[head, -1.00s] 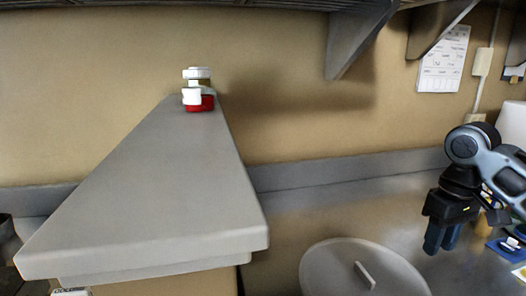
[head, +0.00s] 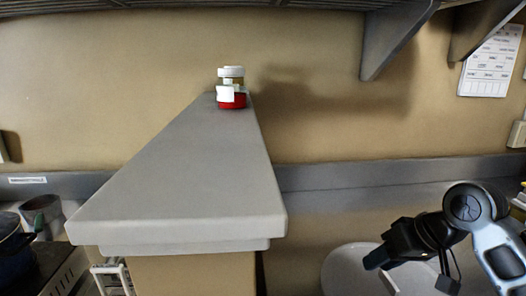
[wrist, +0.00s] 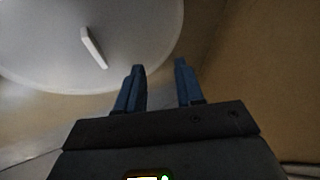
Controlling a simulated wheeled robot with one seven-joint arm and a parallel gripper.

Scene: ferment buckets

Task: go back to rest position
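My gripper (head: 374,262) is at the lower right in the head view, its blue fingertips pointing left in front of a round pale lid. In the wrist view my gripper (wrist: 160,85) shows two blue fingers standing apart with nothing between them. The round lid (wrist: 50,60) with its bar handle (wrist: 93,47) lies beyond the fingers at the upper left of the wrist view. The lid also shows in the head view (head: 345,268), partly behind my gripper and cut by the frame's bottom.
A grey shelf-like counter (head: 180,190) fills the left middle; small white and red jars (head: 231,98) stand at its far end. A pot (head: 14,245) is at the lower left. Brackets (head: 395,40) hang at the upper right, near a wall sheet (head: 490,62).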

